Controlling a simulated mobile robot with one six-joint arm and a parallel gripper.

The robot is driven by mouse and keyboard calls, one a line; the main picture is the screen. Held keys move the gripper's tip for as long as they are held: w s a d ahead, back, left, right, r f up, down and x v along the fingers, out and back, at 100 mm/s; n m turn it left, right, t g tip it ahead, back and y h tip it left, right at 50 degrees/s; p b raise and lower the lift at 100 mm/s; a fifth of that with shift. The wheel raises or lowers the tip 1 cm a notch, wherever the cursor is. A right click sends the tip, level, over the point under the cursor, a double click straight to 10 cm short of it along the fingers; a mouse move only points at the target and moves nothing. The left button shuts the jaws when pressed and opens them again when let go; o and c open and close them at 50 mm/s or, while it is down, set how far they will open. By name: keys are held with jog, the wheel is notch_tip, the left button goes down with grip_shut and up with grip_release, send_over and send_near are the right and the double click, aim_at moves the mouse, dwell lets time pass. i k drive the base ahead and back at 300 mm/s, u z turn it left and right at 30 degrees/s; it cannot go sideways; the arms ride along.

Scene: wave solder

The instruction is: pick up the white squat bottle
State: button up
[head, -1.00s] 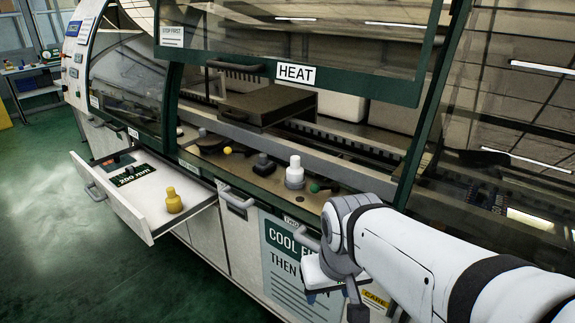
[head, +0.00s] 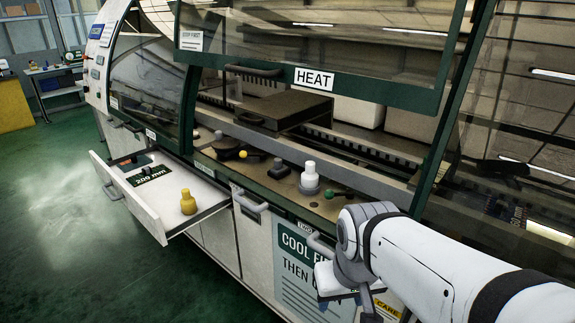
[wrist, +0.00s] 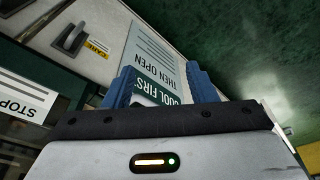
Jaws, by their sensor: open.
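A white bottle (head: 310,175) with a narrower top stands upright on the brown ledge below the raised hood. Its lower part looks grey, and I cannot tell whether that is a holder. My gripper (head: 343,298) is low in front of the machine's front panel, below and to the right of the bottle, well apart from it. In the wrist view my gripper (wrist: 160,88) shows two blue fingers spread apart with nothing between them. They face the panel with the "COOL FIRST THEN OPEN" sign (wrist: 155,65). The bottle is not in the wrist view.
A yellow bottle (head: 188,203) stands in an open drawer (head: 165,222) at the left. A dark knobbed object (head: 279,168), a green ball (head: 328,194) and a yellow ball (head: 243,154) are on the ledge near the white bottle. The glass hood (head: 320,45) hangs above. Green floor is clear at left.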

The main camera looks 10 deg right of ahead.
aim_at(310, 178)
jog(key=u, duration=2.2)
jog(key=i, duration=1.55)
jog(key=z, duration=3.25)
jog(key=i, duration=0.25)
jog(key=z, duration=0.15)
